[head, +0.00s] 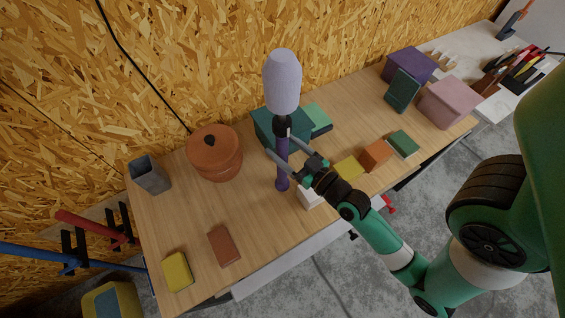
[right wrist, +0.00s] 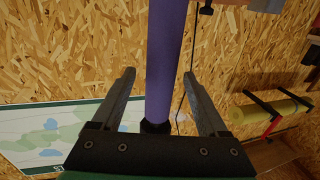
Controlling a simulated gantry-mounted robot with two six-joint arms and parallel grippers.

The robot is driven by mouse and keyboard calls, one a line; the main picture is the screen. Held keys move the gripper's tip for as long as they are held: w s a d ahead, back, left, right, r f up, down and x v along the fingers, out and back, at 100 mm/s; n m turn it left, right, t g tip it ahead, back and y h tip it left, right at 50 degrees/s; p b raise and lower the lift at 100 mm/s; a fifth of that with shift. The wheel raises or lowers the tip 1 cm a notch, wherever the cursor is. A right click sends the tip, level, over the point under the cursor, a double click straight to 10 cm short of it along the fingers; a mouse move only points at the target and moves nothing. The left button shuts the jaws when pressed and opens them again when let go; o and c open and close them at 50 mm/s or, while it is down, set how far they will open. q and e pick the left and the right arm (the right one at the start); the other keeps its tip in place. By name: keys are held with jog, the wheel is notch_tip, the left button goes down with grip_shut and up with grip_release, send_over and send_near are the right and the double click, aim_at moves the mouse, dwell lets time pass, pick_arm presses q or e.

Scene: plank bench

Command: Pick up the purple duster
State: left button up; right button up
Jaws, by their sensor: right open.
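The purple duster (head: 282,160) stands upright near the middle of the wooden bench, with a pale lavender head (head: 283,82) on top, a dark collar and a purple handle. My right gripper (head: 280,143) is at the upper handle, just below the collar, with its fingers open on either side. In the right wrist view the purple handle (right wrist: 166,60) runs between the two spread fingers (right wrist: 160,85), with visible gaps to both. My left gripper is not in view.
A teal box (head: 268,126) stands close behind the duster. A terracotta pot (head: 214,155) and grey cup (head: 149,175) are to the left. Yellow (head: 177,272) and brown (head: 224,246) blocks lie in front. Several colored boxes stand at the right.

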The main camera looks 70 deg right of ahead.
jog(key=x, duration=0.3)
jog(key=shift+w+d+r, duration=0.15)
jog(key=shift+w+r, duration=0.05)
jog(key=shift+w, duration=0.2)
grip_shut()
dwell(1.0)
